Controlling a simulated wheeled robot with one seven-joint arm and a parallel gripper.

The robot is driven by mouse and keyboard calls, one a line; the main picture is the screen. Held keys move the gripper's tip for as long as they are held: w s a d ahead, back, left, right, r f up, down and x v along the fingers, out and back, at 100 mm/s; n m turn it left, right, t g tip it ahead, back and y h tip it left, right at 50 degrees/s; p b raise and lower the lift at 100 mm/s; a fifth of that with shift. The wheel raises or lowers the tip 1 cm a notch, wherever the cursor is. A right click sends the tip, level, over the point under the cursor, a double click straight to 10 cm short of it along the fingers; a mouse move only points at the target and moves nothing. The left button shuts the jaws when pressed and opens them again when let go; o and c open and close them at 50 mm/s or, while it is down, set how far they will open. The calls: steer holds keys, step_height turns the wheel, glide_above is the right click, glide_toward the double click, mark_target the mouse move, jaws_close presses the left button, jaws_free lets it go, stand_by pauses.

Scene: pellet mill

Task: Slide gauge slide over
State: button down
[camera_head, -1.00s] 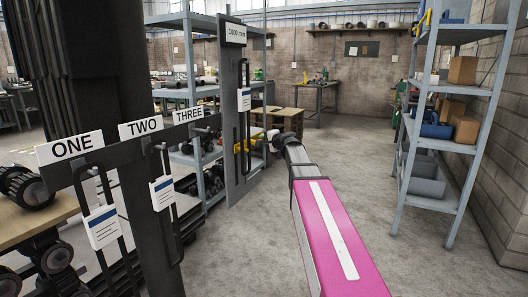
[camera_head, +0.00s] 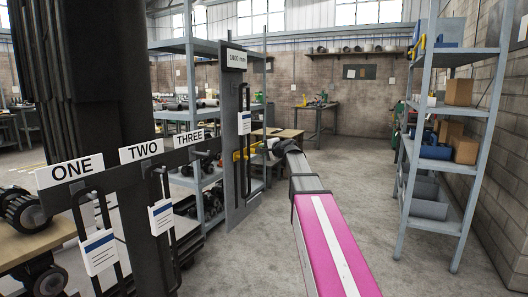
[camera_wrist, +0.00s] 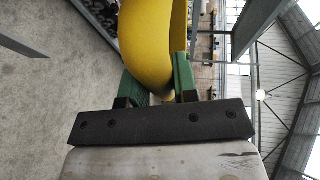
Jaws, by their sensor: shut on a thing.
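The gauge is a tall grey upright plate (camera_head: 235,190) with a "1000 mm" sign at its top, left of my arm in the head view. A yellow part (camera_head: 242,154), apparently the gauge slide's handle, sits on its right side below a white tag. My gripper (camera_head: 258,149) reaches it from the right; its fingers are small and partly hidden in the head view. In the wrist view, the green fingers of my gripper (camera_wrist: 162,85) are shut on the curved yellow handle (camera_wrist: 148,35), which passes between them.
Signs ONE (camera_head: 72,172), TWO (camera_head: 141,151) and THREE (camera_head: 188,138) top a dark rail with tagged hanging pieces at left. A grey shelf with boxes (camera_head: 440,150) stands at right. Open concrete floor (camera_head: 365,200) lies between.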

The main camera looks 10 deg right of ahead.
steer(key=c, duration=0.9)
jaws_free()
steer(key=shift+r, duration=0.3)
steer(key=v, duration=1)
steer(key=shift+s+d, duration=0.2)
steer(key=shift+s, duration=0.15)
steer(key=s+a+f+n+g+h, duration=0.1)
steer(key=s+a+f+n+g, duration=0.15)
steer(key=f, duration=0.65)
steer(key=s+a+f+n+g+h, duration=0.15)
steer(key=s+f, duration=0.25)
steer(key=f, duration=0.5)
steer(key=s+a+f+n+g, duration=0.1)
steer(key=s+a+f+g, duration=0.15)
steer(key=f, duration=0.65)
steer(key=s+d+f+n+g+h, duration=0.1)
steer(key=s+f+n+g+h, duration=0.4)
steer(key=s+f, duration=1.4)
steer(key=shift+f+n+g+h, duration=0.3)
steer(key=shift+n+g+h, duration=0.1)
steer(key=shift+g, duration=0.65)
